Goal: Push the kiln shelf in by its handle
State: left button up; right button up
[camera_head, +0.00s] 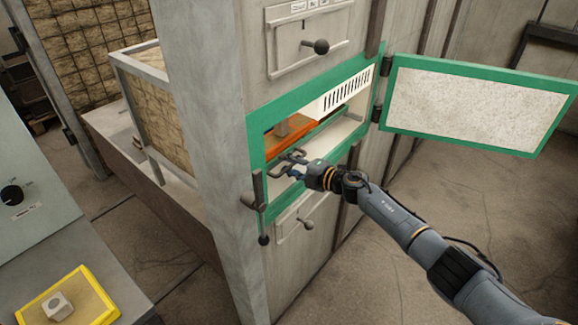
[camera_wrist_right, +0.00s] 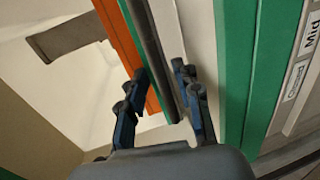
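My right gripper (camera_head: 291,164) is at the chamber's front opening, by the shelf's front. In the wrist view its blue fingers (camera_wrist_right: 160,88) stand apart on either side of a dark bar with a green edge (camera_wrist_right: 150,35). I cannot tell whether they touch the bar. My left gripper is out of view.
The chamber's green-framed door (camera_head: 470,104) is swung open to the right. A yellow tray (camera_head: 103,287) with a pale block sits on the bench at lower left. The floor on the right is clear.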

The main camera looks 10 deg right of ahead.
jog(key=shift+f, duration=0.1)
jog(key=shift+s+d, duration=0.3)
jog(key=shift+s, duration=0.05)
jog(key=v, duration=1.1)
